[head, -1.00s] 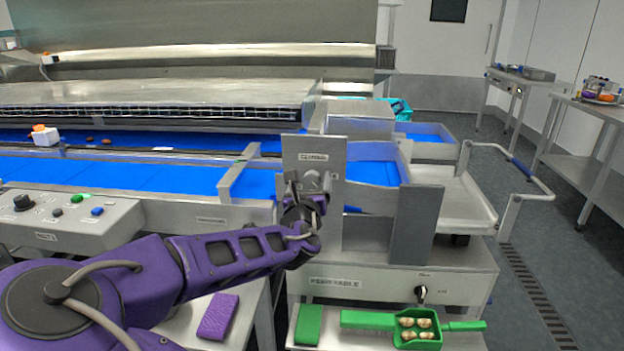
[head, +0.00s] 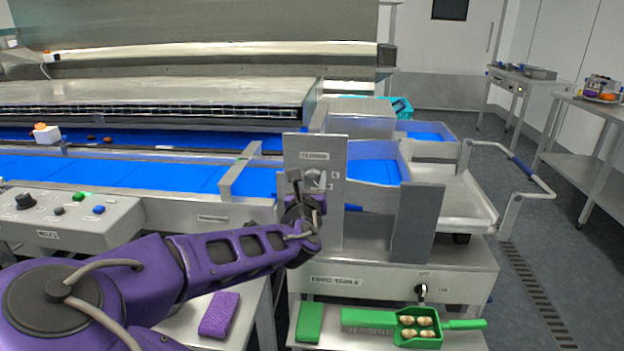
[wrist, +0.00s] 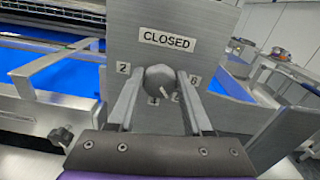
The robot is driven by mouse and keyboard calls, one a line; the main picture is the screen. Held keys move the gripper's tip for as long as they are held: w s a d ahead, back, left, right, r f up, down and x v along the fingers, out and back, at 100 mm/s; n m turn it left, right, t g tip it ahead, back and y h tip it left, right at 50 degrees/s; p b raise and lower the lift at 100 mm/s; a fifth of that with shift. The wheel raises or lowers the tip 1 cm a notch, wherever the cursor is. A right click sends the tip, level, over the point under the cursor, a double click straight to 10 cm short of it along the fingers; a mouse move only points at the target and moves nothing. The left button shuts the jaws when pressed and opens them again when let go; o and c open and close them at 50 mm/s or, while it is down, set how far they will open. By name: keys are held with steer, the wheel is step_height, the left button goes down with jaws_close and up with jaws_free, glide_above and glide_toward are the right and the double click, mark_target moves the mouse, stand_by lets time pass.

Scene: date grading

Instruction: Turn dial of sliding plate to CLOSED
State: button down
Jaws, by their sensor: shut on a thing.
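The sliding plate (head: 330,215) is an upright grey metal plate with a CLOSED label near its top, which also shows in the wrist view (wrist: 167,40). Its dial (wrist: 160,79) is a round grey knob below that label, with a 2 to its left and a 6 to its right. My gripper (head: 309,183) is at the dial, and its two fingers are shut on the knob from left and right. A pale mark shows on the knob's lower part, away from the CLOSED label. Marks below the knob are partly hidden.
Blue conveyor belts (head: 120,172) run left behind the plate. A control box (head: 70,220) stands at the left. A second upright metal panel (head: 417,225) stands close on the right. A green tray (head: 418,341) with several dates lies on the shelf below.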

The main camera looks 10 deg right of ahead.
steer(key=m+p, duration=0.1)
steer(key=m, duration=0.4)
steer(key=shift+d+r+p, duration=0.1)
steer(key=shift+p, duration=0.2)
steer(key=m, duration=0.6)
steer(key=shift+d+m+p, duration=0.15)
steer(key=shift+m+p, duration=0.15)
steer(key=shift+m, duration=0.1)
steer(key=m, duration=0.5)
steer(key=shift+f, duration=0.25)
steer(key=m, duration=0.6)
steer(key=shift+f+b, duration=0.15)
steer(key=shift+b, duration=0.15)
steer(key=m+b, duration=0.1)
steer(key=m, duration=0.4)
steer(key=shift+f+b, duration=0.15)
steer(key=shift+b, duration=0.2)
steer(key=m+b, duration=0.2)
steer(key=m, duration=0.3)
steer(key=shift+m, duration=0.4)
steer(key=m, duration=1)
steer(key=shift+w+a+m, duration=0.1)
steer(key=shift+a+m, duration=0.25)
steer(key=shift+m, duration=0.05)
